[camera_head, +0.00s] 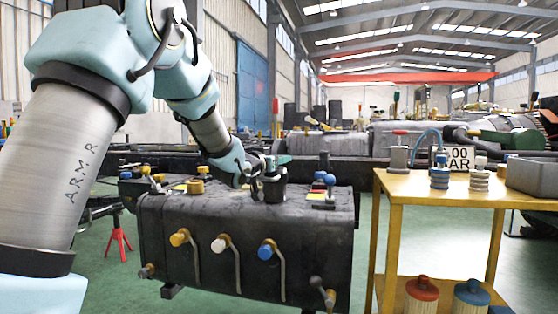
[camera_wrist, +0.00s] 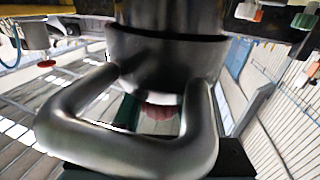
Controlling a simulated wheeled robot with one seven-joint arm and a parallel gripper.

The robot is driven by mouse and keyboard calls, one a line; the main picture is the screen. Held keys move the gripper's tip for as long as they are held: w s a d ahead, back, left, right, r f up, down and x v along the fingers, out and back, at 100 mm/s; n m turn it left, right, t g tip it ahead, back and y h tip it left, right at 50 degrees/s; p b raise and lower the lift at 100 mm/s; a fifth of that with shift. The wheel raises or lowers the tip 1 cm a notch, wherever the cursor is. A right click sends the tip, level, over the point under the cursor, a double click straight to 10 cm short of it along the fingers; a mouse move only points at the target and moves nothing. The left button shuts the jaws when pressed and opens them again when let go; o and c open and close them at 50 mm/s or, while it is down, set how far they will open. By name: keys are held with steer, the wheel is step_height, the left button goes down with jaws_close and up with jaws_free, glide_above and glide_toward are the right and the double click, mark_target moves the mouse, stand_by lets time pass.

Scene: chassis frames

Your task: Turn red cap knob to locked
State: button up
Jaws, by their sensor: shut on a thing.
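My gripper (camera_head: 262,181) is low over the middle of the black tank's top, between a yellow-capped knob (camera_head: 202,172) and a blue-capped knob (camera_head: 329,180). It is shut on the red cap knob, which the gripper hides in the head view. In the wrist view a rounded reddish part (camera_wrist: 160,111) shows through a metal loop (camera_wrist: 130,148), below a dark cylinder. The fingertips cannot be made out clearly. A dark cylindrical part (camera_head: 274,188) stands by the gripper. I cannot read which position the knob is turned to.
The black tank (camera_head: 170,262) carries yellow, white and blue (camera_head: 265,252) capped levers on its front. Small coloured plates lie by the top knobs. A yellow table (camera_head: 450,190) at right holds a red-topped fitting (camera_head: 399,150), other fittings and a grey bin (camera_head: 533,176).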

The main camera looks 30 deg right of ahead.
jaws_close()
